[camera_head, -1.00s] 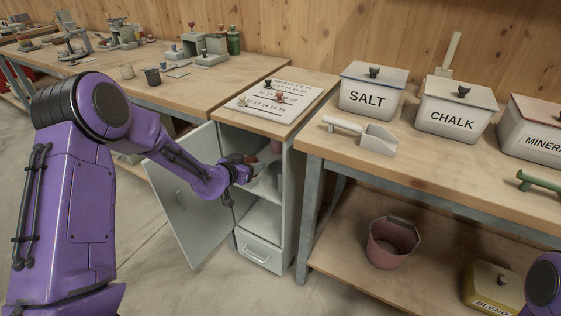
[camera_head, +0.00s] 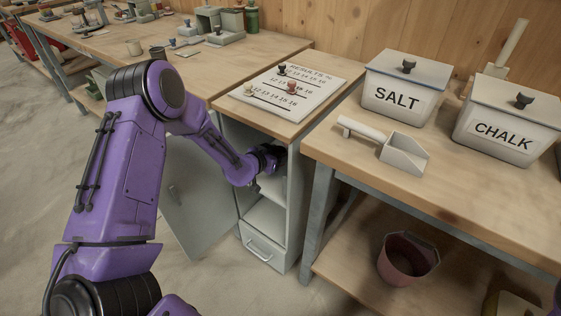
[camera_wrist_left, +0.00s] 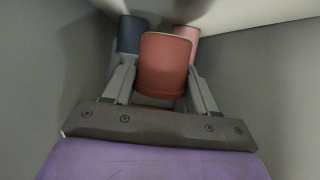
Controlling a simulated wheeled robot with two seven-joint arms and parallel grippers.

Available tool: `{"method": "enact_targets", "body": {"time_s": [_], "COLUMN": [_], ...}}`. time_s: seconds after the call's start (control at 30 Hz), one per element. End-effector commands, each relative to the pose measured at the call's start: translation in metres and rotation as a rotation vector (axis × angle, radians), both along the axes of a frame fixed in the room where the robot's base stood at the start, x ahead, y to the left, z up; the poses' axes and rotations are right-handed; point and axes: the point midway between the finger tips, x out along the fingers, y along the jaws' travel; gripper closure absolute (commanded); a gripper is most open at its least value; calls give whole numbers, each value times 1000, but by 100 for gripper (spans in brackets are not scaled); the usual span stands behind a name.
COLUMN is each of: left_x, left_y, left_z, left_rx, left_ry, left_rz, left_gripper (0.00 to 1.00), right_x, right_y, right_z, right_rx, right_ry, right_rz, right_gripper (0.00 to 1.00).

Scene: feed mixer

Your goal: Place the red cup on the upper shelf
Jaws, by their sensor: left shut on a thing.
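My left gripper (camera_head: 278,158) reaches into the upper part of an open grey cabinet (camera_head: 295,195). In the left wrist view, its fingers (camera_wrist_left: 160,88) are shut on the red cup (camera_wrist_left: 163,65), one finger on each side. A dark blue cup (camera_wrist_left: 131,36) stands behind it to the left and a pink cup (camera_wrist_left: 188,40) behind it to the right. The upper shelf (camera_head: 270,187) shows under my gripper in the head view. The red cup is hidden there, and I cannot tell whether it touches the shelf. My right gripper is out of view.
The cabinet door (camera_head: 197,205) hangs open to the left, beside my arm. Cabinet walls stand close on both sides in the wrist view. Below are an open lower compartment and a drawer (camera_head: 262,250). A results board (camera_head: 290,92) lies on top. A reddish bucket (camera_head: 405,260) stands at right.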

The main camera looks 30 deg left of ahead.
Motion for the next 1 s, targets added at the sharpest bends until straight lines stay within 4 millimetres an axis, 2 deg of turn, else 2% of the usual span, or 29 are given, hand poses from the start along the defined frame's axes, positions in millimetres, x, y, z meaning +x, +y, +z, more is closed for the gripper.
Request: {"method": "enact_targets", "body": {"time_s": [0.03,0.17,0.57,0.6,0.67,0.9,1.0], "left_x": [-1,-1,0,0,0,0,-1], "left_y": [0,0,0,0,0,0,0], "left_z": [-15,-33,-39,-38,-38,-38,-30], "left_rx": [0,-1,0,0,0,0,-1], "left_ry": [5,3,1,1,1,1,1], "left_rz": [0,0,0,0,0,0,0], "left_gripper": [74,74,74,34,16,16,16], "right_x": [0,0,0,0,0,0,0], "right_y": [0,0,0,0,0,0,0], "right_z": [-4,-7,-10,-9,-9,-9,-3], "right_rx": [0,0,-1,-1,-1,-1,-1], "right_ry": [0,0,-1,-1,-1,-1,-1], "right_rz": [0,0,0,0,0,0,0], "right_gripper": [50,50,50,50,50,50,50]}}
